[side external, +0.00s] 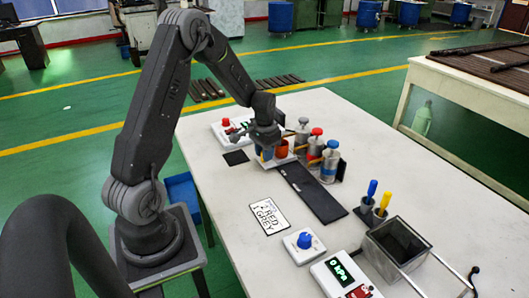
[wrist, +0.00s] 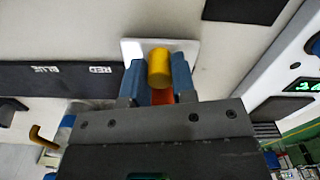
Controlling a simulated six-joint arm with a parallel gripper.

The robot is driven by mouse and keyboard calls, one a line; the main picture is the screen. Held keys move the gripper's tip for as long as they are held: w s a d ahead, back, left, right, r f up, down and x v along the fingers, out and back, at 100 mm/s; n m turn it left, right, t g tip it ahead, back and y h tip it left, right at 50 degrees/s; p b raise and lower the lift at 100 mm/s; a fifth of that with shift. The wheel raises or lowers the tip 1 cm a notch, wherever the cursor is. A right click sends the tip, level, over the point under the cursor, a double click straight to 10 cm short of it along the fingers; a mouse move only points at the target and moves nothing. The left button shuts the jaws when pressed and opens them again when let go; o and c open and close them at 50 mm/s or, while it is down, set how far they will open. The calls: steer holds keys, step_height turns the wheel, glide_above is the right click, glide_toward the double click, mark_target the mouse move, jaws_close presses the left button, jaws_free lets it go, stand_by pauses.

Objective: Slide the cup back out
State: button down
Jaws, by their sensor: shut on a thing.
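The orange cup (side external: 282,149) is at the far end of the row of dispensers in the side view. In the wrist view its orange-red part (wrist: 162,97) shows between the fingers, with a yellow cylinder (wrist: 159,68) just above it in the picture. I cannot tell whether the yellow part belongs to the cup. My gripper (side external: 268,154) is shut on the cup; its blue fingers flank it in the wrist view (wrist: 157,82). A white plate (wrist: 131,47) shows behind the fingers. Much of the cup is hidden.
Dispensers with a red top (side external: 316,143) and a blue top (side external: 331,160) stand close by along a dark strip (side external: 310,193). A card (side external: 269,215) reads "2 RED 1 GREY". A metal bin (side external: 397,240) is at the right.

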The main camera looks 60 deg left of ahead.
steer(key=d, duration=2.5)
steer(key=shift+d, duration=0.25)
steer(key=c, duration=1.3)
jaws_free()
steer(key=shift+d, duration=0.1)
steer(key=o, duration=0.4)
steer(key=shift+c, duration=0.2)
steer(key=shift+r, duration=0.1)
step_height(320, 180, up, 14)
